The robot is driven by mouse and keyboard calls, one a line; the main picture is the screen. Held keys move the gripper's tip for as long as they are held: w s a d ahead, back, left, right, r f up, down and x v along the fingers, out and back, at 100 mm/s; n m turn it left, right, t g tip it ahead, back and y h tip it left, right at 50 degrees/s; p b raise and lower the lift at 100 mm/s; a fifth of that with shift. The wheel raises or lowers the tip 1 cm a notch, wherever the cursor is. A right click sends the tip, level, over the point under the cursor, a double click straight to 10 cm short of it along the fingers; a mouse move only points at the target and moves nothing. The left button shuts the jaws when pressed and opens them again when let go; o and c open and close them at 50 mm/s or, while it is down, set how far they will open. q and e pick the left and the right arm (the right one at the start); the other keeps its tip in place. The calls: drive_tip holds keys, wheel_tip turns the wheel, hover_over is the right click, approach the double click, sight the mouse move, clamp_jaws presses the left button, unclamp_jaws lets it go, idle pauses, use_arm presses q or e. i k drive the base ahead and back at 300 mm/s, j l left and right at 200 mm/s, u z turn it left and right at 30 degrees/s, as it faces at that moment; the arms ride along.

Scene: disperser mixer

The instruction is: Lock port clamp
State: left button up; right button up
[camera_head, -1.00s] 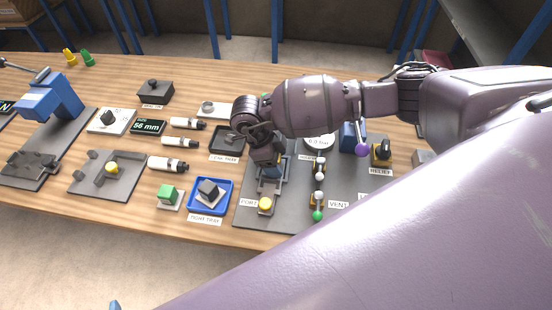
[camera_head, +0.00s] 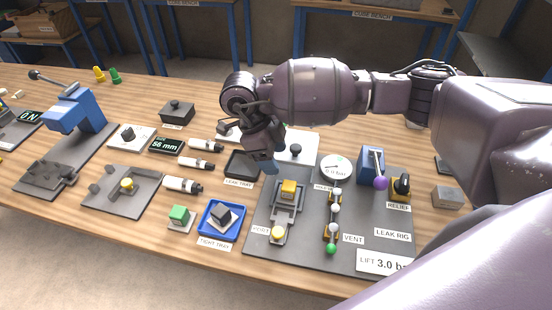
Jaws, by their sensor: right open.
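The port clamp (camera_head: 285,214) is a grey fixture on the dark leak rig plate (camera_head: 346,258), beside the PORT label. An orange-yellow block (camera_head: 289,188) sits in its far part. A yellow knob (camera_head: 279,234) is at its near end. Whether the clamp is locked I cannot tell. My right gripper (camera_head: 271,168) is open, pointing down just beyond and left of the block, apart from the knob. My left gripper is not in view.
Near the clamp are the white gauge (camera_head: 335,170), a valve row with a green ball (camera_head: 331,248), and a blue lever unit with a purple ball (camera_head: 380,183). The blue tight tray (camera_head: 238,225) and dark leak tray (camera_head: 243,165) stand left of the plate.

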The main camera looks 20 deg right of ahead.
sight(282, 220)
drive_tip(key=k, duration=1)
